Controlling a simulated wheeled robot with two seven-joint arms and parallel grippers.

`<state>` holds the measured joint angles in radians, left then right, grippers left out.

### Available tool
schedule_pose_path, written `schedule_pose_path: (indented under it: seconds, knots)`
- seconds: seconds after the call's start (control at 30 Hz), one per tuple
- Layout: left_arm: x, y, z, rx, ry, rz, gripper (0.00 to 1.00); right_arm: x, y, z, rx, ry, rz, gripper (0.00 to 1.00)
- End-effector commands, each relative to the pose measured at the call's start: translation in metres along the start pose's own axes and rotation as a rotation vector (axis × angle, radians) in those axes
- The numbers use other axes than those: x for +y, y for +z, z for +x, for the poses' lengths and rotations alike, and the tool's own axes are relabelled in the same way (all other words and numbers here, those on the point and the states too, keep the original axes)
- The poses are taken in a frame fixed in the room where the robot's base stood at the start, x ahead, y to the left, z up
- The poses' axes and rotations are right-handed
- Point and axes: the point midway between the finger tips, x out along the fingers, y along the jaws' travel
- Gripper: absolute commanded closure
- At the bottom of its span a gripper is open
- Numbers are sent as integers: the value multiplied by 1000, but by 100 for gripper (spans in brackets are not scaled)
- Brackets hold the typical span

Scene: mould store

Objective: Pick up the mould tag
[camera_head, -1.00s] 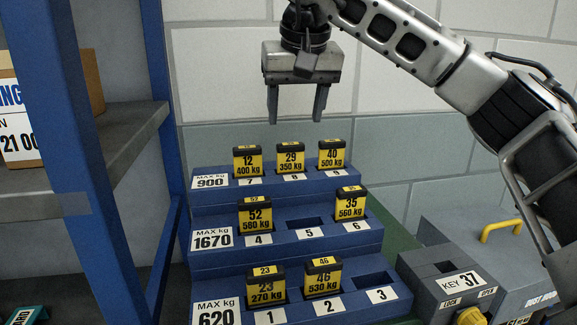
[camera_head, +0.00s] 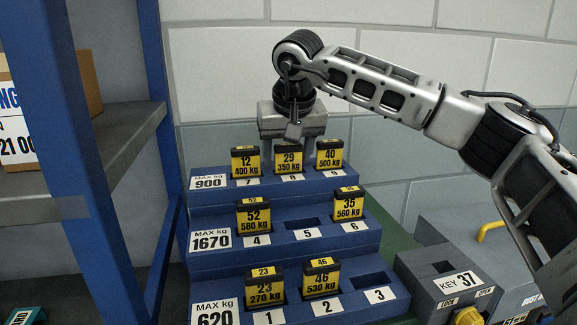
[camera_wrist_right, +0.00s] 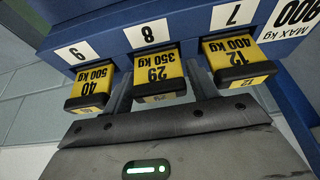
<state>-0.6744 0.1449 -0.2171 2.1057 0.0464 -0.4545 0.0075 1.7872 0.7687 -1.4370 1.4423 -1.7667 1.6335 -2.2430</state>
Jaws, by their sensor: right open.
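Yellow mould tags with black tops stand in slots of a blue stepped rack (camera_head: 356,240). Tag 29, 350 kg (camera_head: 289,162), stands in slot 8 of the top step; it also shows in the right wrist view (camera_wrist_right: 157,72). Tag 12 (camera_head: 245,164) is left of it in slot 7, and tag 40 (camera_head: 330,156) right of it in slot 9. My right gripper (camera_head: 291,140) is open, pointing down at tag 29. In the right wrist view its fingers (camera_wrist_right: 163,88) lie on either side of tag 29, in the gaps beside its neighbours. Contact cannot be told. My left gripper is out of view.
Tags 52 (camera_head: 253,217) and 35 (camera_head: 348,204) stand on the middle step, tags 23 (camera_head: 265,287) and 46 (camera_head: 321,280) on the lowest. Slots 5 and 3 are empty. A blue shelf post (camera_head: 75,170) rises at left; a key box (camera_head: 445,285) stands at right.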

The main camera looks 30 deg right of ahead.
Motion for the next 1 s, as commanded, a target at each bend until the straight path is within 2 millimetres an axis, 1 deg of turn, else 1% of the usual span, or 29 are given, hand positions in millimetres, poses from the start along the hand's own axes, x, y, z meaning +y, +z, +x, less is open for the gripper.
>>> schedule_pose_path:
  seconds: [0.03, 0.13, 0.17, 0.47, 0.67, 0.8, 0.87, 1.0]
  knots:
    - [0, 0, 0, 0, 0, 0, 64, 0, 0, 0, 0, 0, 1, 45]
    - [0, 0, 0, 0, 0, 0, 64, 0, 0, 0, 0, 0, 1, 72]
    - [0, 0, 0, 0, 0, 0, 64, 0, 0, 0, 0, 0, 1, 76]
    - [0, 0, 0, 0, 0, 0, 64, 0, -1, -2, 1, 0, 1, 75]
    - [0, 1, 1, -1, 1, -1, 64, 0, -6, -13, 3, -2, 3, 75]
    - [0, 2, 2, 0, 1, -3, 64, -1, -13, -33, 3, -2, 1, 75]
    - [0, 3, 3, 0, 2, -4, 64, 1, -8, -45, 4, -4, -1, 75]
    - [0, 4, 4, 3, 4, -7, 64, 4, 3, -79, 5, -3, -1, 75]
